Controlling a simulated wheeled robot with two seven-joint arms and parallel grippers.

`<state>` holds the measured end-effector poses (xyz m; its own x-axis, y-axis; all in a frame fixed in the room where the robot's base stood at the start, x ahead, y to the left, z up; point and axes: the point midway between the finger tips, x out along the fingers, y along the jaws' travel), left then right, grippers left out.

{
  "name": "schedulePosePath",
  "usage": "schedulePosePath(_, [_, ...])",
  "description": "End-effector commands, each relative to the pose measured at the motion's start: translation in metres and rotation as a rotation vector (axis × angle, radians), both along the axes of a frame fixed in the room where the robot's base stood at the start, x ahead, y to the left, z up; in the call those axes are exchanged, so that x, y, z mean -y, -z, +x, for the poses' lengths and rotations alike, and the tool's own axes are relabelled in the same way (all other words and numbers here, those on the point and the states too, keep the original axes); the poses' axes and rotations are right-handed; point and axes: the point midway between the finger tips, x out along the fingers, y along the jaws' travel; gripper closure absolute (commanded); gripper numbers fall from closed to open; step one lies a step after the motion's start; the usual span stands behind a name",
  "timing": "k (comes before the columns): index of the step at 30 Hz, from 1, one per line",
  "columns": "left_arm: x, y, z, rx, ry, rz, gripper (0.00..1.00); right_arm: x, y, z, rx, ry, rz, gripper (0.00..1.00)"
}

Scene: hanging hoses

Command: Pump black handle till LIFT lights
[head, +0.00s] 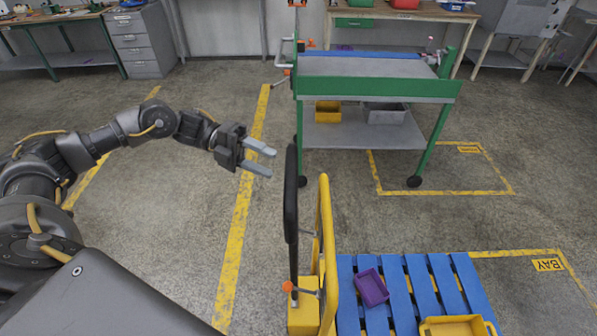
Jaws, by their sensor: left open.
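The black handle (291,200) is a long dark lever standing nearly upright on a yellow pump unit (303,303). A yellow hoop-shaped bar (327,240) rises just to its right. My left gripper (266,161) comes in from the left with its two grey fingers apart and empty. It shows to the left of the handle's upper part, with a small gap in the picture. I cannot make out a LIFT light in this view. My right gripper is not in view.
A blue pallet (412,290) carries a purple bin (371,287) and a yellow bin (455,327) right of the pump unit. A green-framed cart (378,91) stands behind. Grey drawers (139,41) and benches line the back. Floor left of the handle is clear.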

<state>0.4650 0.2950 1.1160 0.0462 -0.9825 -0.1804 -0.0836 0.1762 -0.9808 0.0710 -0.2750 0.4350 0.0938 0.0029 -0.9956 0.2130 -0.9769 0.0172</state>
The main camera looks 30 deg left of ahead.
Motion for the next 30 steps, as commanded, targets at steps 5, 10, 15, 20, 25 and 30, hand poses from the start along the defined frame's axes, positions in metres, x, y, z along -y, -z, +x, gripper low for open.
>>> schedulePosePath(5, [0.035,0.0,0.001,-0.003,0.002,-0.003,0.53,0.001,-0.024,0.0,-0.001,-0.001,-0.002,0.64])
schedulePosePath(10, [0.064,0.006,0.003,-0.002,0.0,-0.004,0.53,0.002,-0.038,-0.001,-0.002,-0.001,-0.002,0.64])
schedulePosePath(15, [0.081,0.012,0.004,-0.002,-0.002,-0.001,0.53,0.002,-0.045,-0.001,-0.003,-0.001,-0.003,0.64])
schedulePosePath(20, [0.087,0.015,0.005,-0.001,-0.003,-0.001,0.53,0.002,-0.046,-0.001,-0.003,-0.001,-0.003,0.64])
schedulePosePath(25, [0.087,0.016,0.005,0.0,-0.003,-0.001,0.53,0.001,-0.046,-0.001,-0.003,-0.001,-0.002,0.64])
schedulePosePath(30, [0.087,0.016,0.005,0.0,-0.003,-0.001,0.68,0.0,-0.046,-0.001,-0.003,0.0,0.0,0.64])
